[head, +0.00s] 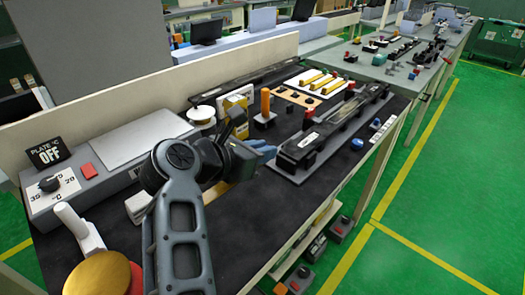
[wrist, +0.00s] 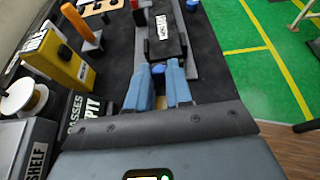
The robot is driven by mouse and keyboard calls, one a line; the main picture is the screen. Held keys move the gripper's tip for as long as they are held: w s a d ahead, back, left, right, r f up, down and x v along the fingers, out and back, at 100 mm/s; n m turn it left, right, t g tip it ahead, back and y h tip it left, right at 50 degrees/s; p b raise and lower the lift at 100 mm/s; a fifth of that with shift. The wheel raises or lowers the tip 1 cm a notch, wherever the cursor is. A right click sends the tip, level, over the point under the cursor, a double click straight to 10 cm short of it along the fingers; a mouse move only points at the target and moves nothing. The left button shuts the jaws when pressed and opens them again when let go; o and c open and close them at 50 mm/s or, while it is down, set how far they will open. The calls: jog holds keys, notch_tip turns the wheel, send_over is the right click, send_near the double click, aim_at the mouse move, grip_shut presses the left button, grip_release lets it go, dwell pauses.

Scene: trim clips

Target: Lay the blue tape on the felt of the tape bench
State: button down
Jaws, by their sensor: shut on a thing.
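My gripper (head: 265,152) is in the head view over the near bench, left of the long black fixture. In the wrist view its two blue fingers (wrist: 160,85) are close together. A small bright blue piece (wrist: 158,69) shows between the fingertips; it looks like the blue tape, mostly hidden by the fingers. The near bench has a dark, felt-like top (head: 255,215), which also shows in the wrist view (wrist: 118,55). The gripper is above this dark top; I cannot tell the exact height. A tan block shows partly under the fingers.
The long black fixture (head: 335,130) stands just beyond the fingers. An orange post (head: 265,103), a yellow box (wrist: 58,58) and a white spool (wrist: 24,97) stand to the left. A blue knob-like thing (head: 357,143) is near the right edge. Bare dark top lies in front.

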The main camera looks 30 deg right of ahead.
aim_at(261, 190)
jog(key=shift+f+b, duration=4.35)
jog(key=shift+b, duration=0.15)
jog(key=c, duration=0.9)
grip_release()
jog(key=shift+c, duration=0.2)
jog(key=shift+r, duration=0.5)
notch_tip(261, 190, up, 3)
jog(key=shift+f, duration=0.1)
jog(key=s+d+r+b, duration=0.1)
jog(key=s+d+r, duration=0.5)
jog(key=d, duration=0.4)
jog(key=shift+r, duration=0.6)
jog(key=shift+s, duration=0.1)
